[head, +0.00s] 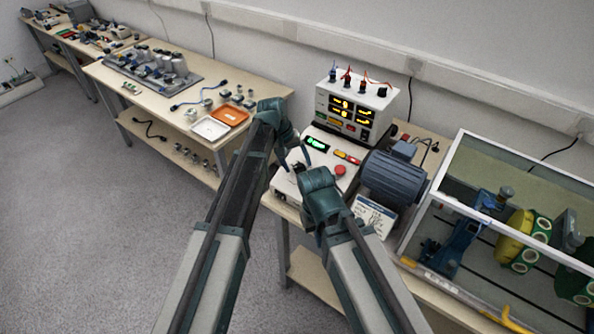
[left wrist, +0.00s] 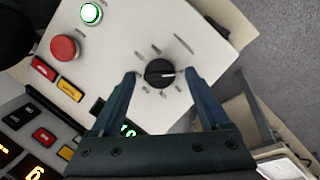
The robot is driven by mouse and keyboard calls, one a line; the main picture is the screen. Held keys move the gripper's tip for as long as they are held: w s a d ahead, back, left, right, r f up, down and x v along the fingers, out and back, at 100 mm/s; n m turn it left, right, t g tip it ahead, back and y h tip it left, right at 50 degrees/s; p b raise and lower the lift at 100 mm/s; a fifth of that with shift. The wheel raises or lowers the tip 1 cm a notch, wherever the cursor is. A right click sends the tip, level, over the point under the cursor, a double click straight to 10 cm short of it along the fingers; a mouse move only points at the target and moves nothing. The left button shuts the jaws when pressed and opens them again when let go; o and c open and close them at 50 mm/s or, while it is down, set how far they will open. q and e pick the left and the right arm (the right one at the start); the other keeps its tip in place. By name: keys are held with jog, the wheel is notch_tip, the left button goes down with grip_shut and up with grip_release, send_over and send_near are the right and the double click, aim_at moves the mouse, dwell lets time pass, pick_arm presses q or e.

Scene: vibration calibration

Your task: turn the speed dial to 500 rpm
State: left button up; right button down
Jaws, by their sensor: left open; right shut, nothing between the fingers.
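The black speed dial (left wrist: 160,73) sits on the white panel of the control box (head: 293,186), with tick marks and small labels around it that are too small to read. Its white pointer line points right in the left wrist view. My left gripper (left wrist: 161,78) is open, with one finger on each side of the dial and a visible gap to it. In the head view the left gripper (head: 290,160) reaches down over the box. My right gripper (head: 316,180) is shut and empty, above the box's front part. A green-lit display (head: 317,144) is on; its digits are not legible.
A red button (left wrist: 64,48) and a green-lit button (left wrist: 91,13) are on the same panel. A meter unit (head: 355,105) stands behind, and a blue-grey motor (head: 392,177) stands to the right. A clear-walled enclosure (head: 450,180) is further right. An orange tray (head: 231,115) lies on the left bench.

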pick_arm(q)
jog(key=shift+d+f, duration=0.1)
jog(key=shift+f, duration=0.05)
jog(key=shift+c, duration=0.2)
grip_shut()
jog(key=shift+m, duration=0.3)
